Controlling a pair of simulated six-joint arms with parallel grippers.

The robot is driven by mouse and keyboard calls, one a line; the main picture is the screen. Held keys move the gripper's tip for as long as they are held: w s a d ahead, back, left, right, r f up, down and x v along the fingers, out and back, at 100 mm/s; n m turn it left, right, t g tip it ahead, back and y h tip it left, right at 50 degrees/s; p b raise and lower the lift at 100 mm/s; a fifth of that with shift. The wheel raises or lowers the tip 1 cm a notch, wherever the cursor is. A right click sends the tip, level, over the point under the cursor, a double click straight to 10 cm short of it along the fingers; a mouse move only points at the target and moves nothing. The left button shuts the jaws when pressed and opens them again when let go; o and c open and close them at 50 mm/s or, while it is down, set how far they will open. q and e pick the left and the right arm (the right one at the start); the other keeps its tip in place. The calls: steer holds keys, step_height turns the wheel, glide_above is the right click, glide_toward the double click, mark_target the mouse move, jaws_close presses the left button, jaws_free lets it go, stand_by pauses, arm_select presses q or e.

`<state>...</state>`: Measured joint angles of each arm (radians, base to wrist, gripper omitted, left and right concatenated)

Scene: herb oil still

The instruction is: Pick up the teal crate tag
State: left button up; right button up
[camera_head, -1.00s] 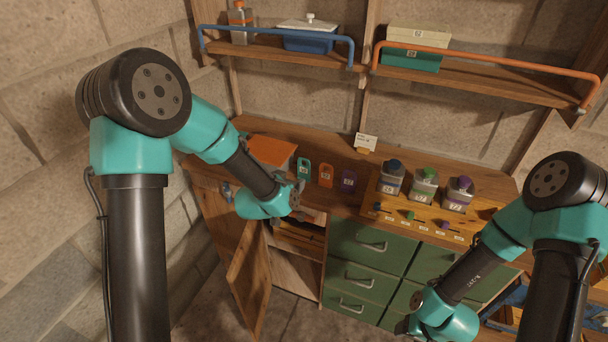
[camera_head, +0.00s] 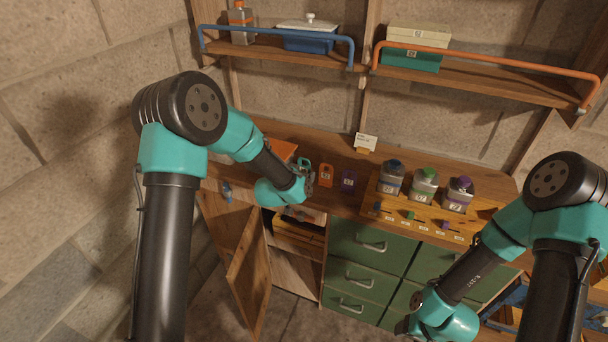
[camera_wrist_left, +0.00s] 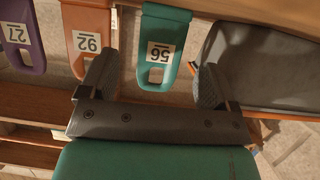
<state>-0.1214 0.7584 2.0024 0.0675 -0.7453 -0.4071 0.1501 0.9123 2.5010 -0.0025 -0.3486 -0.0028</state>
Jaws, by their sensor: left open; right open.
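The teal crate tag (camera_wrist_left: 164,40) has a white label reading 56 and a slot at its end. In the head view only its top (camera_head: 304,161) shows behind my left gripper (camera_head: 303,186). In the left wrist view the left gripper (camera_wrist_left: 153,82) is open and empty, with the tag's slotted end between and just beyond its two fingers. I cannot tell whether they touch it. My right gripper (camera_head: 404,326) is open, low at the bottom of the head view, far from the tag.
An orange tag (camera_head: 326,175) and a purple tag (camera_head: 348,181) stand to the right of the teal one. Bottles (camera_head: 424,184) stand on a wooden rack further right. Below are green drawers (camera_head: 365,248) and an open cabinet door (camera_head: 250,277). A grey surface (camera_wrist_left: 265,65) lies close beside the left gripper.

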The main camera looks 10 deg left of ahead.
mark_target(304, 170)
arm_select(q)
steer(key=x, duration=0.5)
steer(key=shift+s+f, duration=0.2)
steer(key=shift+f, duration=0.15)
steer(key=c, duration=1)
steer(key=shift+r, duration=0.55)
step_height(304, 170, up, 3)
steer(key=shift+f, duration=0.1)
steer(key=s+d+r, duration=0.1)
steer(key=s+d, duration=0.2)
steer(key=s, duration=1.2)
steer(key=shift+s, duration=0.35)
steer(key=shift+d, duration=0.15)
